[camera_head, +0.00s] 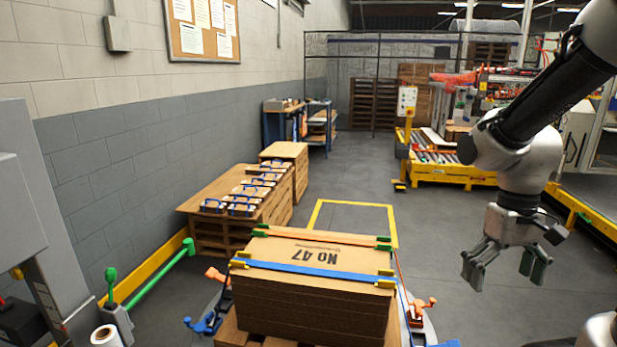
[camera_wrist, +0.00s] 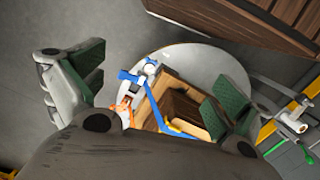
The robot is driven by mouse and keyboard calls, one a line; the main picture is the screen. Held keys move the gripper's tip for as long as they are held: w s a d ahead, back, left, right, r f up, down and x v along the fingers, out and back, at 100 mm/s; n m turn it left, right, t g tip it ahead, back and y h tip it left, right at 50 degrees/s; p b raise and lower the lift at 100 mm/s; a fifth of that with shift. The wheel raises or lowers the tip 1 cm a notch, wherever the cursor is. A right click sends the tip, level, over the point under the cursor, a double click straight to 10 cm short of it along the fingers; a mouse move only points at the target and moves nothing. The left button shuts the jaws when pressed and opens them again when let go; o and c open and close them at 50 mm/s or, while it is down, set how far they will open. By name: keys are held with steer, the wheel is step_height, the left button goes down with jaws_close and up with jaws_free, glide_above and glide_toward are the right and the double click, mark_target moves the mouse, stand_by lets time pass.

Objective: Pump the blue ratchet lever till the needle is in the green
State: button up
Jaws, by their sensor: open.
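The blue ratchet lever (camera_head: 205,324) is at the lower left of the strapped stack in the head view. It also shows in the wrist view (camera_wrist: 130,76), between my fingers. A blue strap (camera_head: 315,272) and an orange strap (camera_head: 320,237) cross the cardboard stack (camera_head: 310,305) marked "No 47". Orange ratchets sit at both sides of the stack. My gripper (camera_head: 505,268) is open and empty, in the air to the right of the stack and apart from it. I cannot make out a needle or a green zone in either view.
The stack stands on a pallet (camera_head: 240,335) on a round plate (camera_wrist: 225,68). A green-handled lever (camera_head: 111,285) and a green bar (camera_head: 165,270) are at the left.

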steer(key=s+r+t, duration=0.4)
steer(key=r+t, duration=0.1)
steer(key=r, duration=0.6)
steer(key=shift+s+d+r+m+t, duration=0.2)
steer(key=shift+s+d+m+t, duration=0.1)
steer(key=shift+d+t, duration=0.1)
steer(key=shift+w, duration=0.1)
steer(key=c, duration=1.1)
steer(key=shift+f, duration=0.1)
steer(key=c, duration=0.4)
steer(key=f+g, duration=0.1)
steer(key=f, duration=0.1)
steer(key=w+f+g, duration=0.1)
steer(key=shift+w+a+f, duration=0.1)
steer(key=shift+f, duration=0.25)
jaws_close()
steer(key=w+d+f+n+g+h, duration=0.35)
steer(key=w+f+n, duration=0.35)
steer(key=f, duration=0.5)
steer(key=w+d+f+n+g+h, duration=0.3)
steer(key=w+f+n, duration=0.35)
steer(key=f, duration=0.55)
steer(key=w+a+f+n+t+y, duration=0.2)
steer(key=w+f+n, duration=0.7)
steer(key=n, duration=1.1)
step_height(320, 180, down, 3)
steer(key=shift+w+a+f+t, duration=0.1)
steer(key=shift+w+a+t, duration=0.2)
steer(key=shift+a+t, duration=0.4)
steer(key=shift+a, duration=0.15)
